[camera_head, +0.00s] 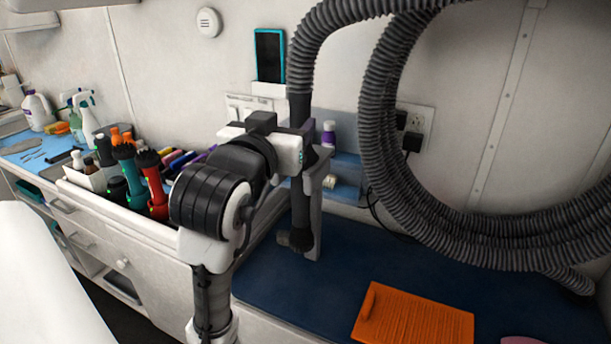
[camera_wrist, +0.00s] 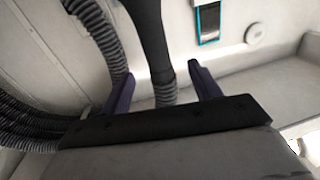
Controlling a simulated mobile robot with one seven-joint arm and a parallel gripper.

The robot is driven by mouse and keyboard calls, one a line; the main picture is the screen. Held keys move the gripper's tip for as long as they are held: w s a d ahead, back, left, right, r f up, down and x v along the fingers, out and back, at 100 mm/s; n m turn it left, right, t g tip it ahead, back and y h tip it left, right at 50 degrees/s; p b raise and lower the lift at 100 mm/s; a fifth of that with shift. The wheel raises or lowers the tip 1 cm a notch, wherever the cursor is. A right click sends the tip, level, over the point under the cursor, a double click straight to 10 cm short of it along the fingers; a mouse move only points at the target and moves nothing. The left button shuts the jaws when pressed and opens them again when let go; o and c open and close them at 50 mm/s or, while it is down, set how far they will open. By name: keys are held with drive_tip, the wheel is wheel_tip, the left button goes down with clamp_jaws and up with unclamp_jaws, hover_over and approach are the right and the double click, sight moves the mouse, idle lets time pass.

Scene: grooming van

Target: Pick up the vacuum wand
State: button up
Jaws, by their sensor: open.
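The vacuum wand (camera_head: 301,205) is a dark upright tube at the middle of the head view, beside a grey holder bracket (camera_head: 315,215). A ribbed grey hose (camera_head: 330,22) joins its top. My gripper (camera_head: 298,150) is at the wand's upper part, and its body hides part of the tube. In the wrist view, my gripper (camera_wrist: 162,88) is open, with one purple finger on each side of the dark tube (camera_wrist: 146,35) and its ribbed part. The tube appears between the fingers, with gaps on both sides. I cannot tell how deep it sits between them.
The hose loops widely at the right (camera_head: 385,150). An orange towel (camera_head: 415,318) lies on the dark blue mat (camera_head: 275,275). Bottles and brushes crowd the counter tray (camera_head: 145,230) at the left. A blue shelf (camera_head: 347,165) and wall outlet (camera_head: 417,121) are behind the wand.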

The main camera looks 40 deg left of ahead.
sight(295, 113)
drive_tip(key=x, duration=0.4)
drive_tip(key=shift+p, duration=0.3)
drive_tip(key=p+x, duration=0.2)
drive_tip(key=x, duration=0.3)
drive_tip(key=shift+w+f, duration=0.2)
drive_tip(key=shift+w, duration=0.1)
drive_tip(key=c, duration=1.2)
